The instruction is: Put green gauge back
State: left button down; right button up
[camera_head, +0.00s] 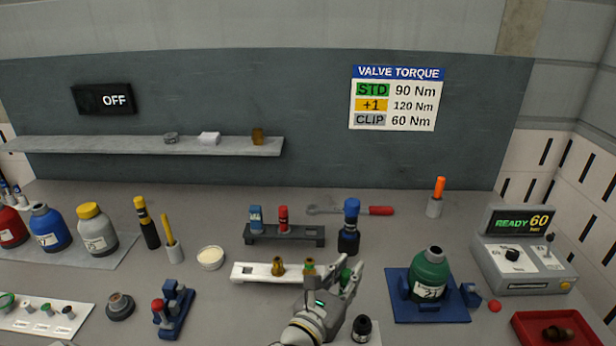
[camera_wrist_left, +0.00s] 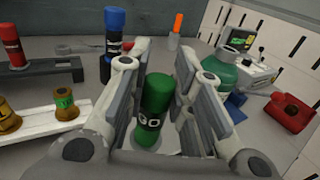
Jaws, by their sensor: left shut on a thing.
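The green gauge (camera_wrist_left: 157,95), a green cylinder with a darker lower part lettered "GO", is between the fingers of my left gripper (camera_wrist_left: 163,100) in the left wrist view. In the head view only a little of the gauge (camera_head: 345,275) shows past the fingers. My left gripper (camera_head: 338,284) is shut on it, just right of the white rack. The dark rack (camera_head: 310,237) stands behind, holding a blue gauge (camera_head: 256,219) and a red gauge (camera_head: 283,218), with bare room at its right end. Whether the green gauge's base touches anything is unclear. My right gripper is not in view.
A blue-capped black cylinder (camera_head: 349,230) stands close to the dark rack's right end. The white rack (camera_head: 248,271) holds brass fittings (camera_head: 278,267). A green bottle (camera_head: 431,270) sits on a blue base (camera_head: 396,309) to the right. A red-handled wrench (camera_head: 380,211) lies behind.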

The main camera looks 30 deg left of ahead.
pick_arm(q)
jog(key=w+a+r+n+y+p, duration=0.1)
jog(key=w+a+r+n+y, duration=0.15)
jog(key=w+a, duration=0.7)
jog(key=w+a+r+n+y+p, duration=0.15)
jog(key=w+a+r, duration=0.25)
jog(key=w+a, duration=0.6)
notch_tip(320, 180, down, 6)
jog(key=s+a+m+b, duration=0.1)
jog(key=b, duration=0.5)
jog(key=shift+s+f+g+y, duration=0.2)
jog(key=shift+g+y, duration=0.1)
jog(key=shift+g, duration=0.1)
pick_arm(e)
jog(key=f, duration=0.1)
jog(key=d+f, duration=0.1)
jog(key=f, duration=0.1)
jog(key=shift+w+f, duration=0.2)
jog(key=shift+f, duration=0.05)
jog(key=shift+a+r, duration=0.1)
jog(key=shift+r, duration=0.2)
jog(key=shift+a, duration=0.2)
pick_arm(q)
jog(key=shift+f+b, duration=1.15)
jog(key=shift+f, duration=0.6)
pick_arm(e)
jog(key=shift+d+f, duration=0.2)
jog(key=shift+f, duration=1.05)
